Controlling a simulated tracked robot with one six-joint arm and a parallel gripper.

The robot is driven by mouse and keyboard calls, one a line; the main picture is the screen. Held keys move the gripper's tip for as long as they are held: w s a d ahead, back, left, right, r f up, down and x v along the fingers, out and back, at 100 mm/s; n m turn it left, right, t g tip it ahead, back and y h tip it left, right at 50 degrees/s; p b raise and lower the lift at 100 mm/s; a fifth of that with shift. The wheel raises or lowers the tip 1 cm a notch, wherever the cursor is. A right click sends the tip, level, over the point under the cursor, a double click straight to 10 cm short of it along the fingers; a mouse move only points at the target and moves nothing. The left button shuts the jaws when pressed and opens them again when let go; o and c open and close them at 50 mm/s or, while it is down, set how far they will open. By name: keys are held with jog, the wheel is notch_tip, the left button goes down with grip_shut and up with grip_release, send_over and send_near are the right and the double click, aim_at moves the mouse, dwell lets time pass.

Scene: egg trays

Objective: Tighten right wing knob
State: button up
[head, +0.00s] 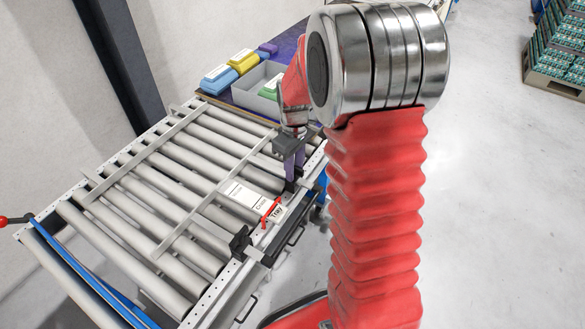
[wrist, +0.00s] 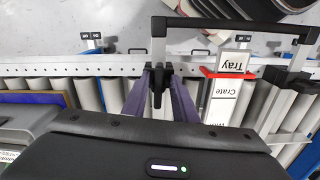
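My gripper (head: 290,152), with purple fingers, points down at the far end of the roller conveyor's near side rail. In the wrist view my gripper (wrist: 163,80) is open, with one finger on each side of a black wing knob (wrist: 159,78). Narrow gaps seem to show beside the knob; contact is hard to tell. In the head view that knob is mostly hidden by the fingers. A second black knob and clamp (head: 240,242) sits nearer along the same rail. A black bar handle (wrist: 235,30) spans between the two clamps.
A white sign (head: 245,197) reading "Crate" and "Tray", with a red slider (wrist: 228,73), lies between the clamps. A grey bin (head: 258,82) and yellow and blue packs (head: 218,80) stand on the table beyond. Stacked egg trays (head: 562,45) stand far right. Floor is clear at right.

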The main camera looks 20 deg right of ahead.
jog(key=shift+o, duration=0.5)
jog(key=shift+w, duration=0.1)
jog(key=shift+r, duration=0.1)
jog(key=shift+w+r, duration=0.1)
jog(key=shift+r, duration=0.4)
notch_tip(320, 180, up, 13)
jog(key=shift+f, duration=0.2)
jog(key=shift+r+n, duration=0.15)
jog(key=shift+n, duration=0.35)
